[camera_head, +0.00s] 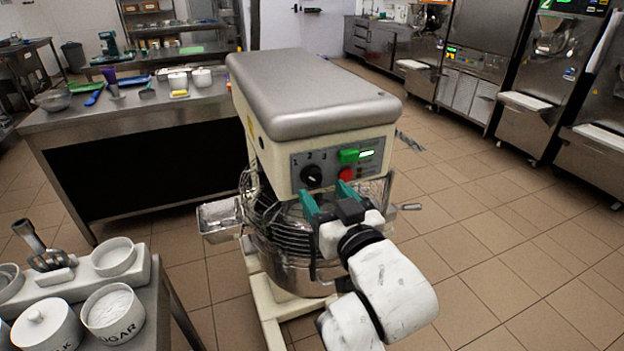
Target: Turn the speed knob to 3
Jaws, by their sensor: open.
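The speed knob (312,175) is a round black dial with a light pointer mark, on the front panel (330,163) of a large cream mixer (310,90) with a grey top. The exact setting of the pointer is too small to tell. My gripper (326,196), with two teal fingers, is open just below and in front of the panel. Its left finger is close under the knob and its right finger is below the red button. I cannot tell whether it touches the panel.
The wire guard and bowl (285,235) are below. A steel table (130,115) stands behind left. Tiled floor at the right is clear.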

